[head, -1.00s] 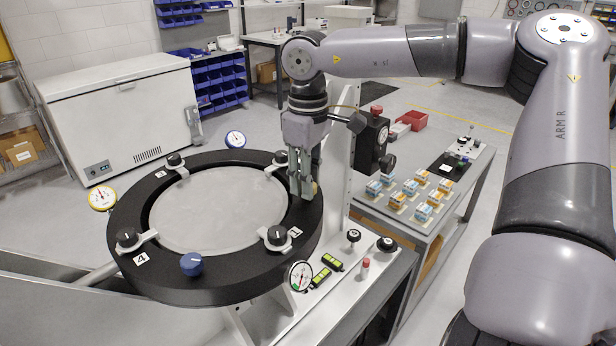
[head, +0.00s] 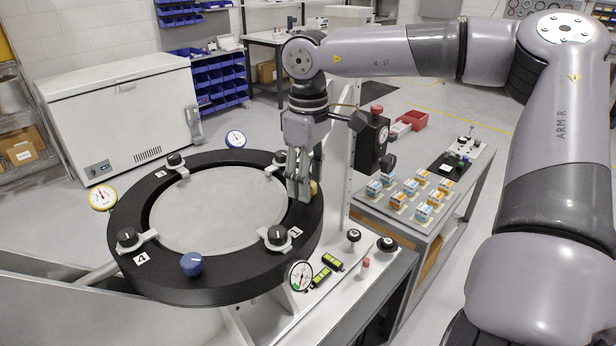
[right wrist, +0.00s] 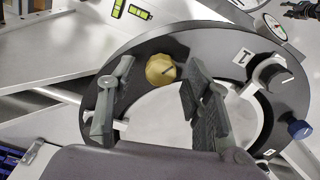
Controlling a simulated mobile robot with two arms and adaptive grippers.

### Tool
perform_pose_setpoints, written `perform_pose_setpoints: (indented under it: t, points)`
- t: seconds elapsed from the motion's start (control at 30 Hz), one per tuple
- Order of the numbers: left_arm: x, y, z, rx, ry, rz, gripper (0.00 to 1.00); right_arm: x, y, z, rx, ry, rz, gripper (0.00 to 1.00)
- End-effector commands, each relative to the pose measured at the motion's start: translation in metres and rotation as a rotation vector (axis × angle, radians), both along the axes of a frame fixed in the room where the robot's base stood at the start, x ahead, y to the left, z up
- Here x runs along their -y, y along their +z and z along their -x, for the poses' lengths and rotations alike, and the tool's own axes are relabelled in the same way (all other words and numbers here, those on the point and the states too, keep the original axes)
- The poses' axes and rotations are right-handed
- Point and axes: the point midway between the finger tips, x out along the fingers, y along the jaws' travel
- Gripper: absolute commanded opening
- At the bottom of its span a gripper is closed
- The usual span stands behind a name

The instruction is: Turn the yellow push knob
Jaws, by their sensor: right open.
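In the right wrist view, my open right gripper (right wrist: 158,76) has one finger on each side of the knob, with gaps visible. In the head view, my right gripper (head: 302,192) points down at the right side of the ring. Its fingers hide most of the knob (head: 314,187), which shows only as a yellow edge. I cannot tell the exact fingertip height. My left gripper is not in view.
Black clamp knobs (head: 277,235) and a blue knob (head: 191,264) stand on the ring. Dial gauges (head: 300,276) sit around it. A white upright post (head: 338,165) and a black box with a red button (head: 371,140) stand close right of my gripper.

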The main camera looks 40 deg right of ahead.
Motion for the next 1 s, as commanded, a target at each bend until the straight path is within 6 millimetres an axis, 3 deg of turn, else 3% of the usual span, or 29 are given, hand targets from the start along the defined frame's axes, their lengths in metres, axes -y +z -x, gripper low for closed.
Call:
perform_pose_setpoints:
  t: [0.23, 0.37, 0.8, 1.0]
  points:
    - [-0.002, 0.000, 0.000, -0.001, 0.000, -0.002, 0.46, 0.000, 0.001, 0.000, -0.001, 0.000, 0.000, 0.46]
    - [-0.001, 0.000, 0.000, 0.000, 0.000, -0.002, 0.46, 0.000, 0.012, 0.000, 0.000, 0.000, 0.000, 0.46]
    - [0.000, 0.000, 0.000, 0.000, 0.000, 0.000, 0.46, 0.000, 0.097, 0.000, 0.000, -0.001, -0.002, 0.46]
    - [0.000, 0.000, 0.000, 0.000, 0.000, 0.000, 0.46, 0.000, 0.117, 0.000, -0.001, 0.000, -0.001, 0.46]
